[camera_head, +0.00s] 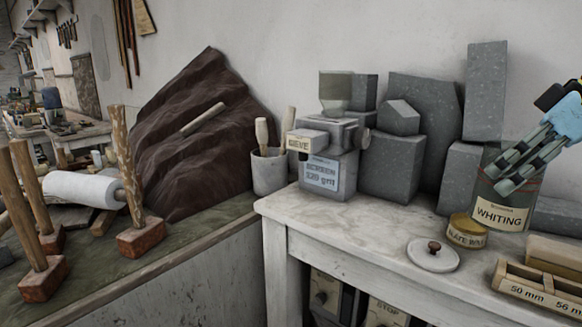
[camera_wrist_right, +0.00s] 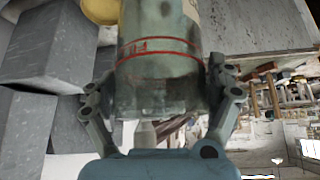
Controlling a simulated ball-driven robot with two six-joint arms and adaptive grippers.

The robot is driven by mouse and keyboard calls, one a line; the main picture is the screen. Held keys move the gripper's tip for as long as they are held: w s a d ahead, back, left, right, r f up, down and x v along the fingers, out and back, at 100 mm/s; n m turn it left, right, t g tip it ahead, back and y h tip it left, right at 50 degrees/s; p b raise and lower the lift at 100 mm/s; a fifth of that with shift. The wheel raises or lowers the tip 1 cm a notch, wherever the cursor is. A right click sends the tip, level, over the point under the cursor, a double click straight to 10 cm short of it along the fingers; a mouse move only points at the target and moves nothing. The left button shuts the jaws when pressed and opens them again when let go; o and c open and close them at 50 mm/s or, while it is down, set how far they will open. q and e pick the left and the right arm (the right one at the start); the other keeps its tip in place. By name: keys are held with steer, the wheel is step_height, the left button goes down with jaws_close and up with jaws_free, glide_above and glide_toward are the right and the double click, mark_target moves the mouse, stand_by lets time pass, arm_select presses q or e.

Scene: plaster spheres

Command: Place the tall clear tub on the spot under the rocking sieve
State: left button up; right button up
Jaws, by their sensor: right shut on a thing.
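The tall clear tub (camera_head: 490,185), labelled WHITING, is upright at the right of the white bench. My right gripper (camera_head: 505,165) comes in from the upper right and is shut on it. In the right wrist view, the tub (camera_wrist_right: 160,85), with red lines around it, sits between the two fingers of my gripper (camera_wrist_right: 160,110). I cannot tell if its base touches the bench. The grey rocking sieve (camera_head: 325,150), with a SIEVE label and a clear hopper on top, stands at the bench's left. No marked spot under it can be made out. My left gripper is out of view.
A round white lid (camera_head: 433,255) and a yellow tin (camera_head: 467,230) lie on the bench (camera_head: 340,215) near the tub. A wooden gauge box (camera_head: 540,285) is at the right edge. Grey stone blocks (camera_head: 392,165) stand behind. Bench top before the sieve is clear.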

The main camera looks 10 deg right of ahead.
steer(key=shift+w+a+f+b, duration=0.25)
steer(key=shift+w+a+f, duration=0.15)
steer(key=shift+w, duration=0.2)
steer(key=shift+w+a+f+b, duration=0.25)
steer(key=shift+w+a+f, duration=0.15)
steer(key=shift+w, duration=0.2)
arm_select(q)
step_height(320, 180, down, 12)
steer(key=b, duration=1)
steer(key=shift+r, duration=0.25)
arm_select(e)
steer(key=s+a+f+n+g+y, duration=0.1)
steer(key=a+f+n, duration=0.1)
steer(key=a+f, duration=0.3)
steer(key=s+a+f+n+g+y, duration=0.1)
steer(key=a+f, duration=0.5)
steer(key=a, duration=0.7)
steer(key=shift+s+a+n, duration=0.35)
steer(key=shift+s+n, duration=0.45)
steer(key=shift+n, duration=0.2)
steer(key=shift+w+r, duration=0.1)
